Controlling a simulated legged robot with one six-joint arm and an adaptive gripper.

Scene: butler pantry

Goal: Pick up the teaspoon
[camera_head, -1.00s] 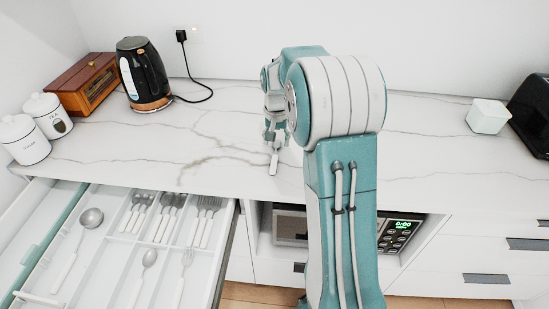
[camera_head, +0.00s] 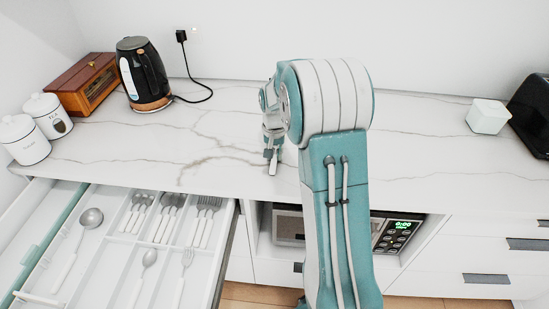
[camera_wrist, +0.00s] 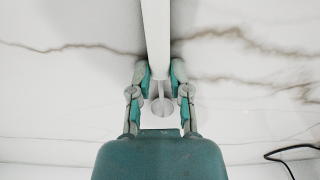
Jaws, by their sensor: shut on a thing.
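The teaspoon (camera_wrist: 155,35) has a white handle. In the wrist view, the handle runs up from between my fingertips to the top edge, and a small rounded metal end shows below them. In the head view, the light end of the handle (camera_head: 273,168) points down toward the front of the counter. My gripper (camera_head: 271,150) is shut on the teaspoon, over the marble counter. It also shows in the wrist view (camera_wrist: 160,76), with one finger on each side of the handle. Whether the teaspoon touches the counter I cannot tell.
An open drawer (camera_head: 110,236) at the lower left holds several forks and spoons in compartments. A black kettle (camera_head: 142,75), a wooden box (camera_head: 85,83) and white canisters (camera_head: 48,114) stand at the left. A white cube (camera_head: 487,117) is at the right. The counter's middle is mostly clear.

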